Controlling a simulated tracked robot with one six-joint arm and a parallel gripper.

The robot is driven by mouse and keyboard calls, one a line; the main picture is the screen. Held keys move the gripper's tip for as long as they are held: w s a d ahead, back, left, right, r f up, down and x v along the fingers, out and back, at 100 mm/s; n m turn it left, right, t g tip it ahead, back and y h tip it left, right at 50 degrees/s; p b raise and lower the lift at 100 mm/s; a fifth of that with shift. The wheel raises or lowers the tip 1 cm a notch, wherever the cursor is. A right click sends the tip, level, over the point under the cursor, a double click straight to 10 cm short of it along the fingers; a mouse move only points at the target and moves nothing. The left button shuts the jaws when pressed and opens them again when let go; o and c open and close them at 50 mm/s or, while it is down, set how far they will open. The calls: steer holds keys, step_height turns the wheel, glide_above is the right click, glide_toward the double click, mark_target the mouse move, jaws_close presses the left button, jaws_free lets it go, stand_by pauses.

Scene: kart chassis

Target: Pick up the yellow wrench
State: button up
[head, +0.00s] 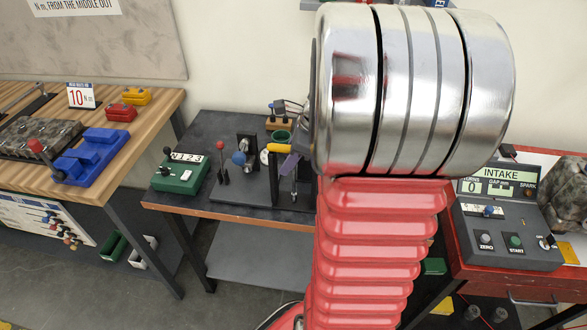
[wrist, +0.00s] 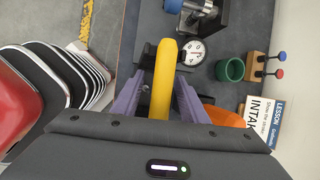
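The yellow wrench (wrist: 164,72) shows in the wrist view as a thick, slightly bent yellow bar running lengthwise between the purple fingers of my gripper (wrist: 162,88). In the head view a short yellow piece (head: 278,148) shows beside a purple finger of my gripper (head: 290,165), above the dark workbench. The fingers stand on either side of the bar. Whether both press on it I cannot tell. The rest of my gripper is hidden behind my arm in the head view, and the bar's lower end is hidden by my gripper body in the wrist view.
The dark workbench (head: 215,135) bears a green box (head: 181,174), a lever stand, and a white dial (wrist: 191,52) close to the wrench. A green cup (wrist: 230,69) and a wooden block with red and blue knobs stand nearby. A control console (head: 508,235) is at right.

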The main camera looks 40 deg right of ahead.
steer(key=shift+f, duration=0.1)
steer(key=shift+c, duration=0.2)
jaws_close()
stand_by(0.5)
